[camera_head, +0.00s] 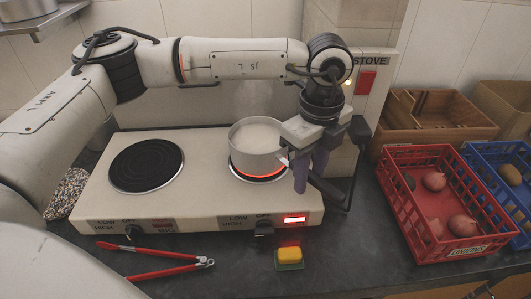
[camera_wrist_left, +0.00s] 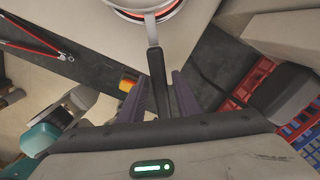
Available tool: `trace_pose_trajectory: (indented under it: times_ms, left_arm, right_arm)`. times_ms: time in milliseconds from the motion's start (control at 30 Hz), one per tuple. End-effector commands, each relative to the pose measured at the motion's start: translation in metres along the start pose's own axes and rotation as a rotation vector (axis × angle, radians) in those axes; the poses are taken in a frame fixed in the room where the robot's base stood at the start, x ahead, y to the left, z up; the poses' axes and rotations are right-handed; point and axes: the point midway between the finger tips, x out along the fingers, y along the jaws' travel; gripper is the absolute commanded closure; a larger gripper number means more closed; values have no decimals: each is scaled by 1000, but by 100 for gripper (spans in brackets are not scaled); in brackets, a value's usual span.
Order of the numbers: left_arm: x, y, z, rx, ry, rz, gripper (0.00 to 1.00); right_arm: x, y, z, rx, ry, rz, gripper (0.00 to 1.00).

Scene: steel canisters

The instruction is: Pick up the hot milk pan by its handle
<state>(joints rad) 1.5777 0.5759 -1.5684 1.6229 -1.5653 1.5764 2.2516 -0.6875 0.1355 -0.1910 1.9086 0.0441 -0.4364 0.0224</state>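The milk pan (camera_head: 252,162) is pale grey and stands upright on the glowing right burner of the stove (camera_head: 200,210); something pale fills it. In the left wrist view, part of the pan shows at the top, and its dark handle (camera_wrist_left: 159,85) runs down between the purple fingers of my left gripper (camera_wrist_left: 158,100). Narrow gaps show on both sides of the handle, so the gripper is open around it. In the head view my left gripper (camera_head: 311,170) points down at the pan's right side and partly hides the handle. My right gripper is not in view.
The left burner (camera_head: 146,165) is bare and dark. Red-handled tongs (camera_head: 155,262) and a yellow-green sponge (camera_head: 289,257) lie in front of the stove. A red crate (camera_head: 395,200) with onions and a blue crate (camera_head: 490,165) stand at right.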

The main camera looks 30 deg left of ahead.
Motion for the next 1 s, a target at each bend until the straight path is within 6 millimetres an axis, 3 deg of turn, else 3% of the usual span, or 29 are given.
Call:
trace_pose_trajectory:
  times_ms: [33,167,600,767,1000]
  left_arm:
    - [0,0,0,0,0,0,80]
    - [0,0,0,0,0,0,100]
    - [-6,-1,1,-1,-2,-3,100]
    - [-29,-2,0,-1,-2,-8,100]
    - [-75,-2,0,-1,-2,-6,100]
  right_arm:
    - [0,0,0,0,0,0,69]
    - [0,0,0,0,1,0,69]
    - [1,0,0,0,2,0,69]
    - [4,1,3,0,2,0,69]
    - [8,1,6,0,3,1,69]
